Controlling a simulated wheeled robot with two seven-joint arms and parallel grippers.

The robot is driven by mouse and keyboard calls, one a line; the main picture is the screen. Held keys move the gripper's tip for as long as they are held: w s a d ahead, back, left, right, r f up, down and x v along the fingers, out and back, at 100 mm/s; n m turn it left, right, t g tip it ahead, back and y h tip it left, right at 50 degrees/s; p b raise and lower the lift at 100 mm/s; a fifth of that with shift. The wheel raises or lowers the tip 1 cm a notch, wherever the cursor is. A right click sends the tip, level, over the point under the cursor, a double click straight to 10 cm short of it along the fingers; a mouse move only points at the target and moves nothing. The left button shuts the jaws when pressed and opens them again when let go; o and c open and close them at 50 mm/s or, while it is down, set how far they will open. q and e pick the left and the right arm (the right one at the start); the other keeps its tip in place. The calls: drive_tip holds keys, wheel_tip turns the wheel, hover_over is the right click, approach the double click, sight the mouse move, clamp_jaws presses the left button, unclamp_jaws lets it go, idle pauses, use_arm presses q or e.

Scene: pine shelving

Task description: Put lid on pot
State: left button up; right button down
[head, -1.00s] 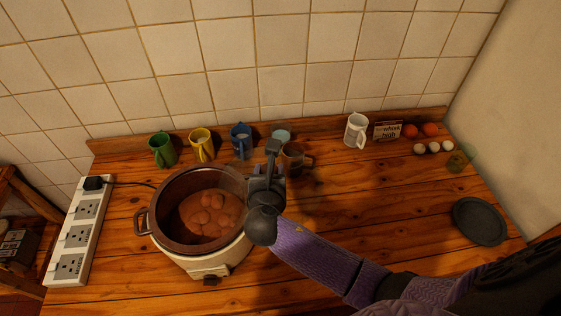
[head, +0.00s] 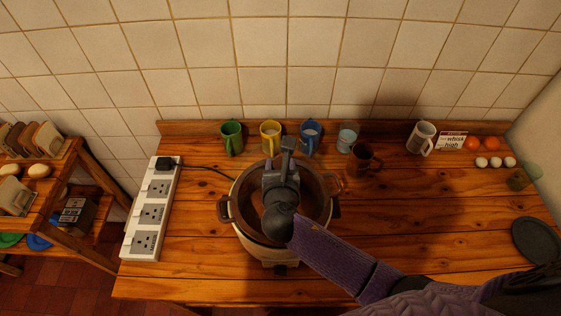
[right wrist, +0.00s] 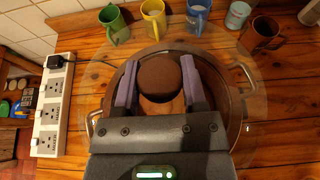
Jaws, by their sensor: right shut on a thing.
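The pot (head: 262,248) is a cream cooker with a dark rim and side handles, standing on the wooden counter. Its brown rim (right wrist: 236,100) fills the middle of the right wrist view. My right gripper (head: 281,178) is over the pot, hiding much of its opening. In the right wrist view its purple fingers are shut on the brown round knob of the lid (right wrist: 160,78). The lid's glass is clear and shows only as a faint wide circle over the pot. I cannot tell whether it touches the rim. My left gripper is not in view.
Green (head: 231,138), yellow (head: 270,138) and blue (head: 310,138) mugs stand behind the pot, with a brown mug (head: 362,160) to the right. A white power strip (head: 151,215) lies left. A dark plate (head: 537,242) lies far right. The counter between is clear.

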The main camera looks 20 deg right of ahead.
wheel_tip(320, 180, down, 5)
drive_tip(key=b, duration=0.3)
idle(0.5)
drive_tip(key=shift+p, duration=0.35)
idle(0.4)
drive_tip(key=shift+p, duration=0.35)
idle(0.4)
drive_tip(key=shift+f+b, duration=0.85)
drive_tip(key=shift+f, duration=0.25)
drive_tip(key=shift+c, duration=0.3)
unclamp_jaws()
